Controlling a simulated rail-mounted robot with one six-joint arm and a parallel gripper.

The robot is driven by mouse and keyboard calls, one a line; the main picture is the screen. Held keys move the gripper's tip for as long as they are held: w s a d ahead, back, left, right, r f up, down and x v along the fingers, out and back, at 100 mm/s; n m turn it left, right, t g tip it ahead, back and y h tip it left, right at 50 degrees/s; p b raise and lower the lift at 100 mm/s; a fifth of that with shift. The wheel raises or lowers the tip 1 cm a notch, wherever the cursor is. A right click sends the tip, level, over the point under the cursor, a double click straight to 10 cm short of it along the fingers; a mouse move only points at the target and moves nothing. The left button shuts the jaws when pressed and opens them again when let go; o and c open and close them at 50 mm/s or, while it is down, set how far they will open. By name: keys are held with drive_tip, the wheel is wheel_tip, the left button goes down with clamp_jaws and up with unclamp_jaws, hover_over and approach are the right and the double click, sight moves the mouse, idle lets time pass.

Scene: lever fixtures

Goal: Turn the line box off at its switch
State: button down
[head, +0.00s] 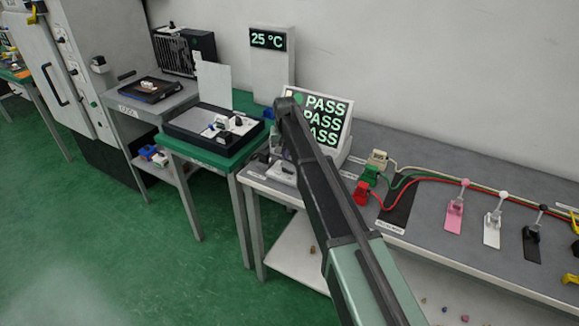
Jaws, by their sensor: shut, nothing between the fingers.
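I cannot tell for sure which fixture is the line box; no readable label names it. A grey cabinet (75,65) at the far left carries several small dark switches and a large handle. A small pale fixture (283,172) with a dark slot sits on the long bench, partly behind my arm. My gripper is hidden beyond the arm.
Red, green and cream plugs (371,175) with cables lie on the long bench (440,240). A green-topped table (205,155) holds a black tray. A panel reading 25 °C (268,39) stands by the wall. Small parts lie on the lower shelf. The green floor at left is clear.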

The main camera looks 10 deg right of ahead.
sight(286, 163)
drive_tip(key=shift+f+b, duration=1.5)
idle(0.5)
drive_tip(key=shift+r, duration=0.1)
wheel_tip(286, 163, up, 7)
drive_tip(key=p, duration=0.7)
drive_tip(key=s+d, duration=0.3)
drive_tip(key=s, duration=0.9)
drive_tip(key=s+d, duration=0.3)
drive_tip(key=s, duration=0.9)
drive_tip(key=s+d+n, duration=0.1)
drive_tip(key=s+d, duration=0.2)
drive_tip(key=s, duration=0.9)
drive_tip(key=shift+s+d, duration=0.25)
drive_tip(key=shift+s, duration=0.15)
